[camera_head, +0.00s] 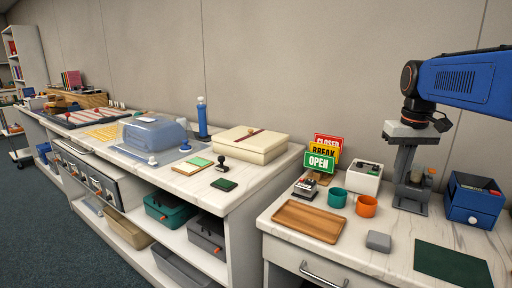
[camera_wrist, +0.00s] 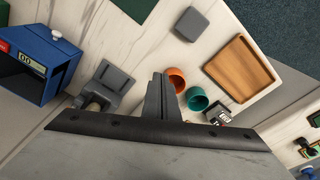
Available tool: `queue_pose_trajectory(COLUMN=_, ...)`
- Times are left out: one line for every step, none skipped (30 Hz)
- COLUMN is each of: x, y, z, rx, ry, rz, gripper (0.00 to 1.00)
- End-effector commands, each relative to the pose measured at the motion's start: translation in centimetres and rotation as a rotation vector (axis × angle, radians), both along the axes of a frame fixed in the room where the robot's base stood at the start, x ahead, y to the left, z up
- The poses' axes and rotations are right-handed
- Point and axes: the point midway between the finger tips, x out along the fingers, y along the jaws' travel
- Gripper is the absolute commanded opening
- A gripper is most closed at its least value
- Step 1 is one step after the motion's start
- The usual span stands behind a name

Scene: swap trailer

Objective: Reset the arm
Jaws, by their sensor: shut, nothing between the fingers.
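My gripper (camera_head: 402,178) hangs from my blue arm at the right of the head view, pointing down above the back of the right counter. Its fingers are together with nothing between them. In the wrist view the shut fingers (camera_wrist: 158,78) stand in the middle. A grey stand (camera_head: 418,192) is close to the fingers in the head view and partly overlaps them. In the wrist view the grey stand (camera_wrist: 106,84) is left of the fingers, apart from them.
Near the gripper are an orange cup (camera_head: 366,206), a teal cup (camera_head: 337,198), a white box (camera_head: 364,182) and a blue drawer box (camera_head: 472,200). A wooden tray (camera_head: 309,221), grey block (camera_head: 378,241) and green mat (camera_head: 452,262) lie in front. The sign rack (camera_head: 322,162) stands left.

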Motion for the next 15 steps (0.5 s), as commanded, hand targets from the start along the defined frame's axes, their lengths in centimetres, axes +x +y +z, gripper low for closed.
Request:
queue_pose_trajectory(x=-1.4, y=0.9, z=-0.4, rx=-0.002, ry=-0.016, rz=0.006, gripper=0.0)
queue_pose_trajectory(x=-2.2, y=1.4, z=-0.7, rx=-0.004, ry=-0.026, rz=0.007, gripper=0.0)
queue_pose_trajectory(x=-3.2, y=2.0, z=-1.2, rx=-0.006, ry=-0.039, rz=0.009, gripper=0.0)
queue_pose_trajectory(x=-3.9, y=2.4, z=-1.5, rx=-0.007, ry=-0.049, rz=0.011, gripper=0.0)
queue_pose_trajectory(x=-4.7, y=2.9, z=-1.9, rx=-0.008, ry=-0.059, rz=0.014, gripper=0.0)
queue_pose_trajectory(x=-5.7, y=3.4, z=-2.4, rx=-0.009, ry=-0.072, rz=0.017, gripper=0.0)
queue_pose_trajectory(x=-6.4, y=3.8, z=-2.9, rx=-0.01, ry=-0.08, rz=0.018, gripper=0.0)
queue_pose_trajectory(x=-7.2, y=4.2, z=-3.4, rx=-0.011, ry=-0.09, rz=0.019, gripper=0.0)
queue_pose_trajectory(x=-8.2, y=4.7, z=-4.0, rx=-0.011, ry=-0.104, rz=0.021, gripper=0.0)
queue_pose_trajectory(x=-8.9, y=5.1, z=-4.4, rx=-0.011, ry=-0.114, rz=0.025, gripper=0.0)
queue_pose_trajectory(x=-9.7, y=5.4, z=-4.9, rx=-0.012, ry=-0.124, rz=0.026, gripper=0.0)
queue_pose_trajectory(x=-10.7, y=5.9, z=-5.6, rx=-0.012, ry=-0.137, rz=0.028, gripper=0.0)
queue_pose_trajectory(x=-11.4, y=6.2, z=-6.2, rx=-0.011, ry=-0.146, rz=0.029, gripper=0.0)
queue_pose_trajectory(x=-12.1, y=6.6, z=-6.7, rx=-0.011, ry=-0.156, rz=0.032, gripper=0.0)
queue_pose_trajectory(x=-13.1, y=6.9, z=-7.5, rx=-0.011, ry=-0.17, rz=0.034, gripper=0.0)
